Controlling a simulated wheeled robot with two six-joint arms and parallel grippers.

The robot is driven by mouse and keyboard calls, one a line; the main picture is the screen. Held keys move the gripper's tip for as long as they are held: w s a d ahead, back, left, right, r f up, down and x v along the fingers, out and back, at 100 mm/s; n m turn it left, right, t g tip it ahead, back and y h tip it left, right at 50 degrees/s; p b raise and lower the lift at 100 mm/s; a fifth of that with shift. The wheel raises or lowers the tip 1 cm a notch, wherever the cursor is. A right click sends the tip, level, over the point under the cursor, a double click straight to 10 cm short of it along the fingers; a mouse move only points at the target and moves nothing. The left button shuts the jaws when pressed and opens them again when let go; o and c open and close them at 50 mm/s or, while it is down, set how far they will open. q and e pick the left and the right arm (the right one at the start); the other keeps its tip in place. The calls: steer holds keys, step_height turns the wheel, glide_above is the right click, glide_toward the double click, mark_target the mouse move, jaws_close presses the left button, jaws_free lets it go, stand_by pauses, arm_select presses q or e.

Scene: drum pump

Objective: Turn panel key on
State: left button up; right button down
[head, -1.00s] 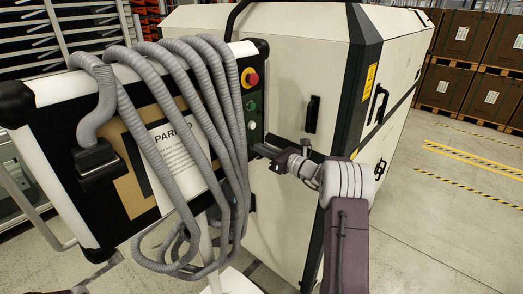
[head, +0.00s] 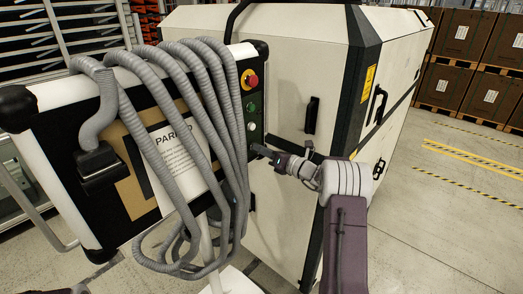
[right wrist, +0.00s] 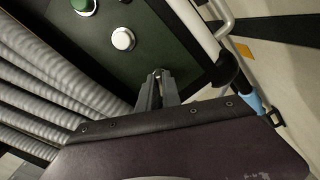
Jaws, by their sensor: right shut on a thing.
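The control panel (head: 252,150) is a dark strip on the right edge of the hose-draped board. It carries a red stop button (head: 252,80) on yellow, a green button (head: 251,106) and a white button (head: 251,125). My right gripper (head: 257,148) is at the panel just below the white button. In the right wrist view its fingertips (right wrist: 157,74) are together against the dark panel face, shut on the panel key, which the fingers mostly hide. The key's angle cannot be told.
Grey hoses (head: 215,90) hang over the board close left of the panel, with a paper sign (head: 180,150) behind them. A large white cabinet (head: 290,70) stands behind my right gripper. Floor at the right is open, before stacked brown boxes (head: 465,40).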

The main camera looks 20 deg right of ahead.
steer(key=shift+r, duration=0.2)
steer(key=c, duration=1.6)
jaws_free()
steer(key=shift+o, duration=0.3)
steer(key=shift+f, duration=0.1)
steer(key=shift+f, duration=0.1)
steer(key=b+v, duration=0.4)
steer(key=v, duration=0.5)
